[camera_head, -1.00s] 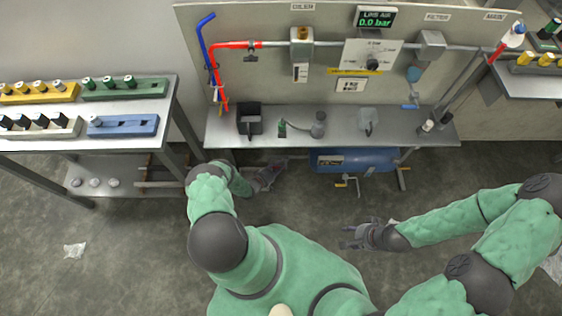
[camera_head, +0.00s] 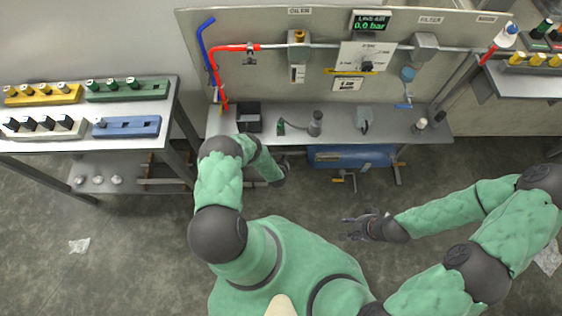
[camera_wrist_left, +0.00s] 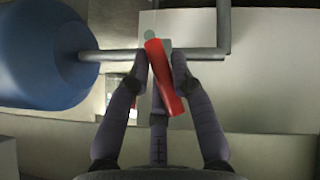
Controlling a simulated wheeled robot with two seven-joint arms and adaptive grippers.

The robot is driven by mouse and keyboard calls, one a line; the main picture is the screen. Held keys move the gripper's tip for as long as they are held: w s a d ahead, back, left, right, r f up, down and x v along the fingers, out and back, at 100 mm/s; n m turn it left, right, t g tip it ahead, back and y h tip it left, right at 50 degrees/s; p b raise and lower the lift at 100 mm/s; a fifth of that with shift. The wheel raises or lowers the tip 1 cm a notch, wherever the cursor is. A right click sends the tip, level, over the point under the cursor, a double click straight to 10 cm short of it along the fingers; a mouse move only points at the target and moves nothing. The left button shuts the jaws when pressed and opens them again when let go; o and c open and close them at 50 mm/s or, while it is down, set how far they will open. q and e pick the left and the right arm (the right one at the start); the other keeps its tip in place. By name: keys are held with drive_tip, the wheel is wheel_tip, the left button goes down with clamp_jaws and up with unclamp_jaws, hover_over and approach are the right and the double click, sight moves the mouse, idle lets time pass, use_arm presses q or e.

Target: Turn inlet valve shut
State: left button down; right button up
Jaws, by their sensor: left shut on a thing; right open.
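A red valve lever (camera_wrist_left: 163,78) sits on a grey pipe (camera_wrist_left: 115,56) beside a blue tank in the left wrist view. My left gripper (camera_wrist_left: 162,68) is shut on the lever, with a finger on either side. The lever stands slightly tilted across the pipe. In the head view my left gripper (camera_head: 281,173) is low in front of the bench, mostly hidden by its forearm, and the red lever cannot be seen there. My right gripper (camera_head: 350,226) is open and empty over the floor. The gauge display (camera_head: 369,21) reads 0.0 bar.
The blue tank (camera_head: 350,157) lies under the workbench (camera_head: 345,124); a yellow-handled fitting (camera_head: 343,178) hangs below it. A black bin (camera_head: 249,118) stands on the bench. A side table with coloured racks (camera_head: 125,126) is at left. The floor between my arms is clear.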

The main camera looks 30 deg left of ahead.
use_arm(q)
drive_tip(key=shift+w+d+m+g+y+b, duration=0.25)
drive_tip(key=shift+d+m+g+y+b, duration=0.25)
drive_tip(key=shift+y, duration=0.3)
drive_tip(key=shift+w+m+g+y+b, duration=0.15)
drive_tip(key=shift+m+g+y+b, duration=0.2)
drive_tip(key=shift+y+b, duration=0.35)
drive_tip(key=c, duration=1.1)
unclamp_jaws()
drive_tip(key=shift+o, duration=0.2)
drive_tip(key=shift+d+r, duration=0.1)
drive_tip(key=v, duration=1.1)
drive_tip(key=shift+d+r, duration=0.2)
drive_tip(key=shift+r, duration=0.1)
